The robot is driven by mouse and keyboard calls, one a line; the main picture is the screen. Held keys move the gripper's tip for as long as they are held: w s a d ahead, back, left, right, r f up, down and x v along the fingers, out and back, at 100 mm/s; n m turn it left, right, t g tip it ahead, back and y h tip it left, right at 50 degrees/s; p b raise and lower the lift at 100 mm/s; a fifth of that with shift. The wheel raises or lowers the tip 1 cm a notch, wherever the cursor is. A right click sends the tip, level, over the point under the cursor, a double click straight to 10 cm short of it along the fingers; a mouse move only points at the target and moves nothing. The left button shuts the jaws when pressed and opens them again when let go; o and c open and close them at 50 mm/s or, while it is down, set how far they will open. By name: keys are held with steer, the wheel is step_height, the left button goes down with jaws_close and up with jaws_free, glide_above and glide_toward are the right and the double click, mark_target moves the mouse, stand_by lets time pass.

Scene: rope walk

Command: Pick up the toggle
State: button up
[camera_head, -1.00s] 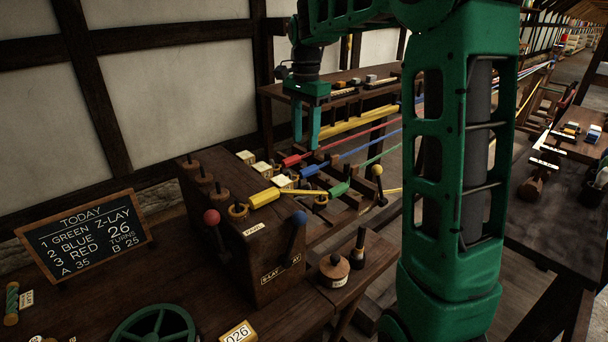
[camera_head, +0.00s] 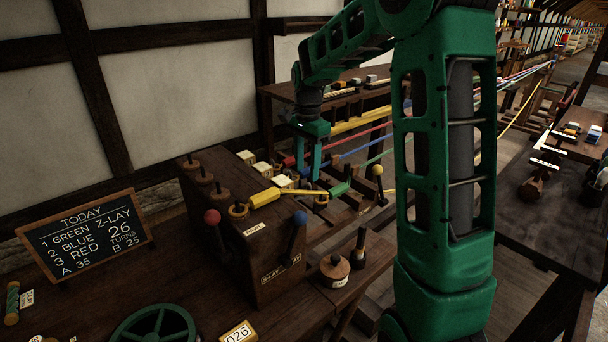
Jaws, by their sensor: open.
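No single piece is clearly marked as the toggle. Short coloured pieces sit at the strand ends by the dark wooden machine (camera_head: 252,248): a yellow one (camera_head: 265,198), a green one (camera_head: 339,189) and a red one (camera_head: 289,161). The blue one is mostly hidden behind my gripper (camera_head: 308,175). My gripper points down, with its two green fingers apart and nothing seen between them. It is over the strand ends, between the red and green pieces in the picture. I cannot tell whether the fingertips touch anything.
Taut strands run back to the right. A chalkboard (camera_head: 84,234) and a green wheel (camera_head: 154,326) are at left. A wooden top (camera_head: 334,270) stands on the bench's right end.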

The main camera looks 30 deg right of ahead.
steer(key=c, duration=1)
step_height(320, 180, up, 10)
steer(key=shift+r, duration=0.1)
stand_by(0.4)
